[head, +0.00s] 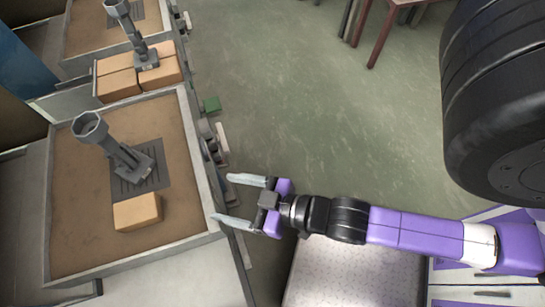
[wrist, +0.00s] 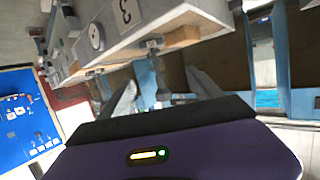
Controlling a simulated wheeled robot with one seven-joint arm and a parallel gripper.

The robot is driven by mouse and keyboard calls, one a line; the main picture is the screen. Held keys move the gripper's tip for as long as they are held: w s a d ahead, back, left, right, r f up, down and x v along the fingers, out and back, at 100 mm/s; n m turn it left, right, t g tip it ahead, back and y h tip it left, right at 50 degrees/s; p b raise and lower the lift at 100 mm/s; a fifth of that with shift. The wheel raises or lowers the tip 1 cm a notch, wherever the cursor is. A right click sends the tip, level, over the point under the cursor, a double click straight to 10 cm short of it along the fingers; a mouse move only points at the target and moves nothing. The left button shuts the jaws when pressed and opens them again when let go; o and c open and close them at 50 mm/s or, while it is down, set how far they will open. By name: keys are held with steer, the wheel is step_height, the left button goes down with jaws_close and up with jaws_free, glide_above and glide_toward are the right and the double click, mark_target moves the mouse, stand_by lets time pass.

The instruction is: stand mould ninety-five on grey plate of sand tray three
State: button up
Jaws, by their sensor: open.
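A sand tray (head: 203,185) with pale walls lies at the left of the head view. A dark grey slotted plate (head: 155,181) lies on its sand. A grey mould (head: 122,157) with a cup-shaped top has its foot on this plate; it appears upright, with its top toward the upper left. I cannot read a number on it. A tan block (head: 137,212) lies at the plate's near edge. My gripper (head: 232,201) is open and empty, just right of the tray's wall. In the wrist view, the fingers (wrist: 162,100) are apart below a box wall marked 3 (wrist: 125,11).
A second tray (head: 84,57) behind holds another grey mould (head: 137,42) near several tan blocks (head: 118,84). Small fittings (head: 209,140) stick out along the near tray's right side. A large black wheel-like part fills the upper right.

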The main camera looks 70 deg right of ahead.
steer(key=s+d+r, duration=0.1)
steer(key=s+r, duration=0.6)
steer(key=s, duration=0.3)
steer(key=shift+s+d+r, duration=0.2)
steer(key=shift+s+r, duration=0.05)
